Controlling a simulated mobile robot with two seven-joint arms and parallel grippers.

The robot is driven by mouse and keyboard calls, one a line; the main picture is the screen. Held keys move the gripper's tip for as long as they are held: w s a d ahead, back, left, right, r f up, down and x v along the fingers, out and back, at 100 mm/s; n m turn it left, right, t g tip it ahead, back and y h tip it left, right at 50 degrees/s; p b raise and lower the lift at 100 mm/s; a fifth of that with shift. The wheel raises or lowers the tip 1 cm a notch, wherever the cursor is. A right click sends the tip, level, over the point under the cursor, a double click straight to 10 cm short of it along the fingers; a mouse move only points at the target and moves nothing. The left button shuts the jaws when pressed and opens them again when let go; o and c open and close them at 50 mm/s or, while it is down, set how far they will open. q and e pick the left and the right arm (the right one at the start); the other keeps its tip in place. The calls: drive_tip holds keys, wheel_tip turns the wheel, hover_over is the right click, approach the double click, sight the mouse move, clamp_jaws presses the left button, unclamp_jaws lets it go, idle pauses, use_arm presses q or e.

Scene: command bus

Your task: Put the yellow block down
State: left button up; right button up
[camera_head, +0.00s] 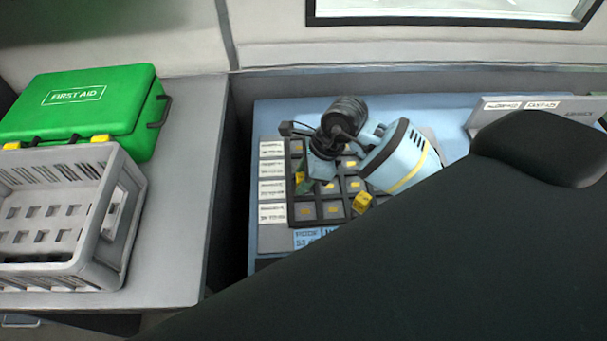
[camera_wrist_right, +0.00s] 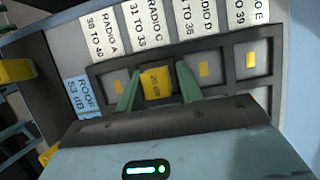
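A yellow block (camera_wrist_right: 157,82) sits between the two green fingers of my right gripper (camera_wrist_right: 158,72) in the right wrist view, with a finger against each side. It is over or in a compartment of the dark grid (camera_wrist_right: 222,65), in the row beside the white labels; I cannot tell whether it touches the floor. In the head view my right gripper (camera_head: 301,184) points down at the left side of the grid (camera_head: 318,220), and the held block is mostly hidden. Another yellow block (camera_head: 362,202) shows near the grid's lower right. My left gripper is not in view.
The grid's other visible compartments have small yellow marks. White labels (camera_head: 271,190) line its left side. A grey crate (camera_head: 120,215) and a green first aid case (camera_head: 85,105) stand on the left counter. My dark arm covers the lower right.

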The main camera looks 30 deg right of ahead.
drive_tip(key=v, duration=1.2)
drive_tip(key=shift+s+r+p, duration=0.15)
drive_tip(key=shift+s+p, duration=0.05)
drive_tip(key=shift+p, duration=0.15)
drive_tip(key=shift+a, duration=0.1)
